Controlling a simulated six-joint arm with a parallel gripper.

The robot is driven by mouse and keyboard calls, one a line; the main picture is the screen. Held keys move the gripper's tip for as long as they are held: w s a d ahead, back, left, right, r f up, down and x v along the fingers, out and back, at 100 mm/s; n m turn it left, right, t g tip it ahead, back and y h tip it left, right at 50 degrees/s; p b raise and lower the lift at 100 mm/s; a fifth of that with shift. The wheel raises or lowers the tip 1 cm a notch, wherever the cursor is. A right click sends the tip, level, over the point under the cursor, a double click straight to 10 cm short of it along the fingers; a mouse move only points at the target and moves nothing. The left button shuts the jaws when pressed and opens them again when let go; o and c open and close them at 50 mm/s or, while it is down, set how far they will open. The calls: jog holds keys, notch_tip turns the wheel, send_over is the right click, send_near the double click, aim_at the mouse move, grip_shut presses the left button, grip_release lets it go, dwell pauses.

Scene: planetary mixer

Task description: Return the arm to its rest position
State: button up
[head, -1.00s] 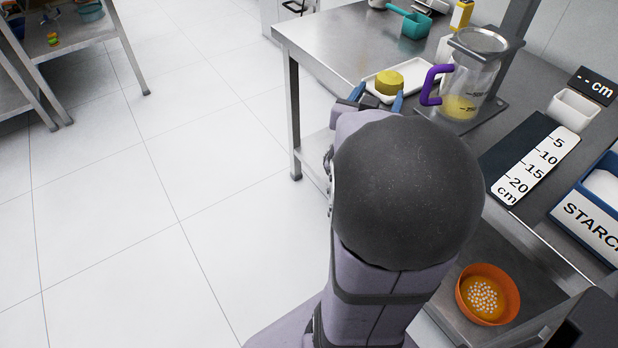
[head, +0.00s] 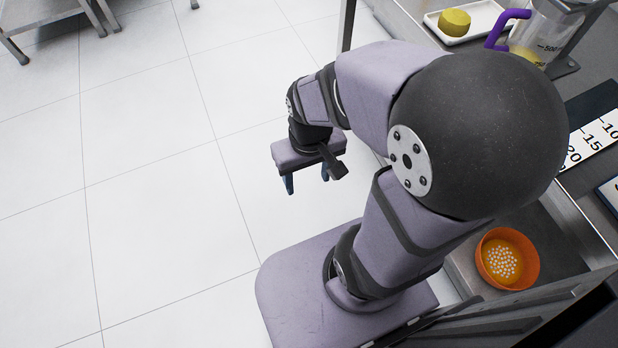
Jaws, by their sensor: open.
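My gripper (head: 306,188) hangs over the bare floor, left of the steel table, in the head view. Its two blue fingers point down, apart and with nothing between them. My arm is folded, with its dark rounded elbow high at the right and the wrist bent downward on the left. The elbow hides part of the table's near edge.
On the table, a yellow round piece (head: 454,21) sits on a white tray (head: 487,17), beside a clear jug (head: 545,35) with a purple handle. The white floor (head: 150,190) is clear on the left.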

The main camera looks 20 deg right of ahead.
jog(key=shift+s, duration=0.5)
notch_tip(320, 180, up, 34)
jog(key=p, duration=3.4)
jog(key=shift+r, duration=0.2)
